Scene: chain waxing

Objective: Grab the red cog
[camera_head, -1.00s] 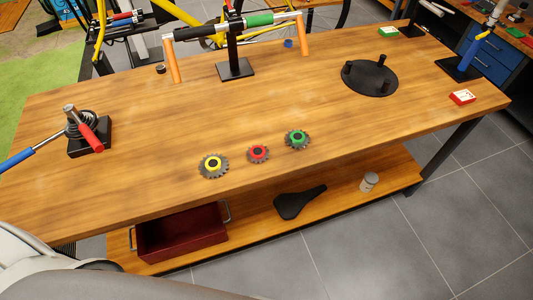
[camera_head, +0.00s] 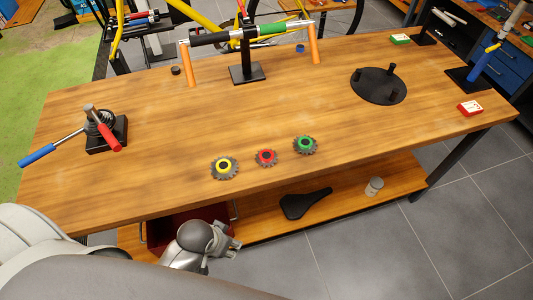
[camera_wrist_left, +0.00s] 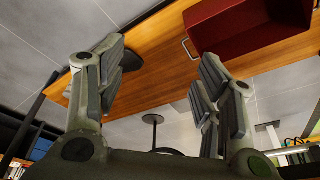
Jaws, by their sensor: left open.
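The red cog (camera_head: 266,158) lies flat on the wooden table (camera_head: 150,185) near its front edge. It sits between the yellow cog (camera_head: 224,167) on its left and the green cog (camera_head: 305,145) on its right, apart from both. My left gripper (camera_head: 236,246) is below and in front of the table edge, short of the cogs. In the left wrist view, my left gripper (camera_wrist_left: 160,85) is open with nothing between its fingers, and no cog shows there. My right gripper is not in view.
Under the table, a shelf (camera_head: 350,182) carries a black saddle (camera_head: 305,204), a small can (camera_head: 374,187) and a red bin (camera_wrist_left: 250,25). A clamp tool (camera_head: 105,130) stands on the table's left, a handlebar stand (camera_head: 247,73) at the back. Tabletop around the cogs is clear.

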